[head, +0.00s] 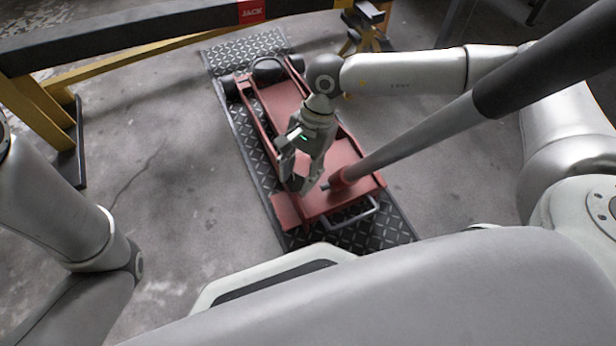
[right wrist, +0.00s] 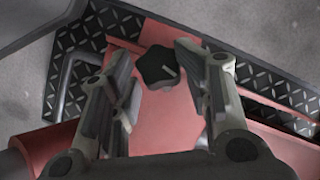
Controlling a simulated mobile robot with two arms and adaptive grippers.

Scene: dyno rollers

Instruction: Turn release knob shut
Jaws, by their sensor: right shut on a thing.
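The release knob (right wrist: 157,67) is black and lobed, with a pale line on its face. It sits on the red floor jack (head: 283,105), near the handle socket. My right gripper (head: 303,186) points down at the near end of the jack. In the head view the gripper hides the knob. My left arm shows at the left edge of the head view, but its gripper is out of view.
The jack's long handle (head: 420,135) rises to the upper right, close to my right arm. The jack stands on a black diamond-plate mat (head: 390,226). A yellow and black frame (head: 120,62) crosses the upper left. Bare concrete floor lies left of the mat.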

